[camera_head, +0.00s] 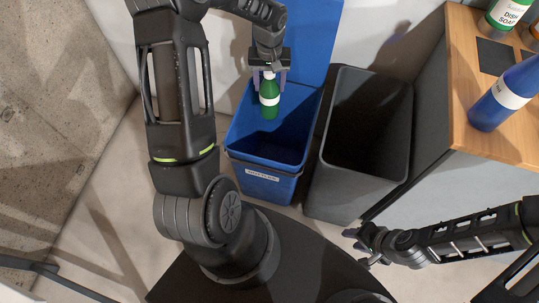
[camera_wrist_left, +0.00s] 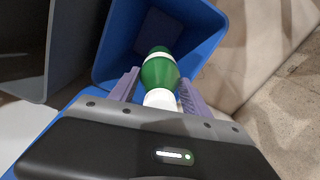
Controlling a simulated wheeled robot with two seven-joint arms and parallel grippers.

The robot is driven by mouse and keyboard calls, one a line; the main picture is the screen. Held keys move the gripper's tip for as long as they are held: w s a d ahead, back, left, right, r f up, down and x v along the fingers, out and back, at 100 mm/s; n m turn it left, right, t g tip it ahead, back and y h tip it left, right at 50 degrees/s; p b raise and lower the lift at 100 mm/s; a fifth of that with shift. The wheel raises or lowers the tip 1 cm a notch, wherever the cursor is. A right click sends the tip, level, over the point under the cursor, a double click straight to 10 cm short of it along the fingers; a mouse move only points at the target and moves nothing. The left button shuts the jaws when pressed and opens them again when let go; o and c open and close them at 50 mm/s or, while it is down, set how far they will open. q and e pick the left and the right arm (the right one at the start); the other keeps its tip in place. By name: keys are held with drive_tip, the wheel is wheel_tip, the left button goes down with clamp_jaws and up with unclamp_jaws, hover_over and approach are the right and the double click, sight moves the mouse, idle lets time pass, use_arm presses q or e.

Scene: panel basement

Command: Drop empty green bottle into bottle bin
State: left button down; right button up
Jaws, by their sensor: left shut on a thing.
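The green bottle (camera_head: 269,98) hangs cap-up over the open blue bottle bin (camera_head: 266,184). My left gripper (camera_head: 269,75) is shut on the bottle's top end. In the left wrist view the green bottle (camera_wrist_left: 158,73) has a white band and a white cap end, and sits between the purple fingers of my left gripper (camera_wrist_left: 154,90). The blue bin (camera_wrist_left: 108,53) opens beyond it, and its inside looks empty where it shows. My right gripper (camera_head: 367,246) is at the lower right, apart from the bins; its fingers look spread with nothing between them.
A dark grey bin (camera_head: 360,178) stands open right beside the blue bin. A wooden-topped counter (camera_head: 462,60) at the right holds a blue bottle (camera_head: 503,97) and a green-labelled dish soap bottle (camera_head: 507,16). A concrete wall (camera_head: 60,90) is at the left.

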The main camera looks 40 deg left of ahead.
use_arm(q)
drive_tip(key=shift+f+b, duration=1.5)
drive_tip(key=shift+f, duration=1.2)
drive_tip(key=shift+c, duration=2.1)
unclamp_jaws()
drive_tip(key=shift+r, duration=0.1)
wheel_tip(320, 180, up, 8)
drive_tip(key=shift+f, duration=0.15)
